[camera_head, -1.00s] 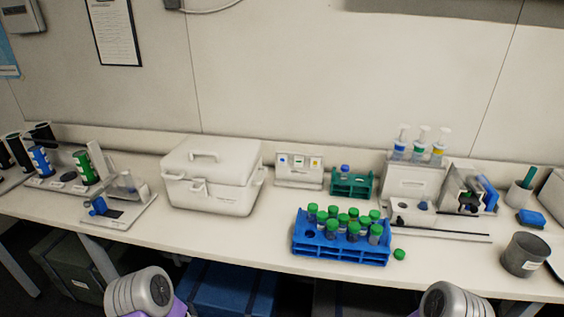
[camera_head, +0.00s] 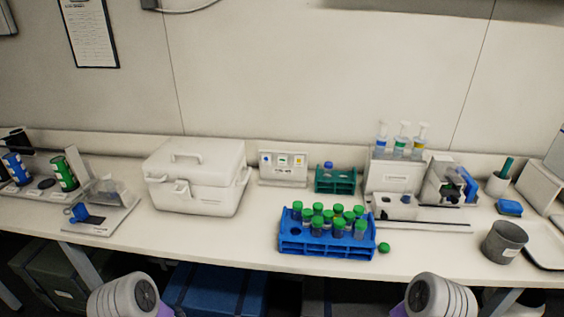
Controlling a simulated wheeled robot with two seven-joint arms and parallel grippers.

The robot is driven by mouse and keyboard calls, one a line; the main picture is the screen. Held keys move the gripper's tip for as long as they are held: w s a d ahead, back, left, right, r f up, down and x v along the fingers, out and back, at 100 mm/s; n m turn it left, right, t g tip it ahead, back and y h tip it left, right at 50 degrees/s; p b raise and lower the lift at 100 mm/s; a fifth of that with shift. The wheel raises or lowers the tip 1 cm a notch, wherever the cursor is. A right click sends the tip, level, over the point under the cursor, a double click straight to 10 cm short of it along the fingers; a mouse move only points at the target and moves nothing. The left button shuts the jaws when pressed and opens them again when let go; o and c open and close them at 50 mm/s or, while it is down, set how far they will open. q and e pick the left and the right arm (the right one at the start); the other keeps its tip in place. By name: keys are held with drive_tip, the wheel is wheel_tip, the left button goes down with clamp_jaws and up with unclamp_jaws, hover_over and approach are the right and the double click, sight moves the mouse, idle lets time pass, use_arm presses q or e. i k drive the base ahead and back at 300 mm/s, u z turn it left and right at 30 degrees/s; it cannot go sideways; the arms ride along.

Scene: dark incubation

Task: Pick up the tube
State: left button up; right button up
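Several green-capped tubes (camera_head: 338,226) stand upright in a blue rack (camera_head: 325,247) near the front edge of the bench. One green cap (camera_head: 384,248) shows on the bench just right of the rack; I cannot tell whether a tube is attached to it. A blue-capped tube (camera_head: 328,167) stands in a smaller green rack (camera_head: 335,181) behind the blue rack. Parts of my two arms show at the bottom edge, left and right of centre, in front of the bench. Neither gripper's fingers are in view.
A white lidded box (camera_head: 197,177) stands left of the racks. A grey cup (camera_head: 503,242) and a white tray (camera_head: 545,247) are at the right. Pump bottles (camera_head: 401,142) stand at the back right. Bare bench lies between the box and the blue rack.

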sight(407, 197)
drive_tip(key=u, duration=3.1)
drive_tip(key=k, duration=1.7)
drive_tip(key=z, duration=0.85)
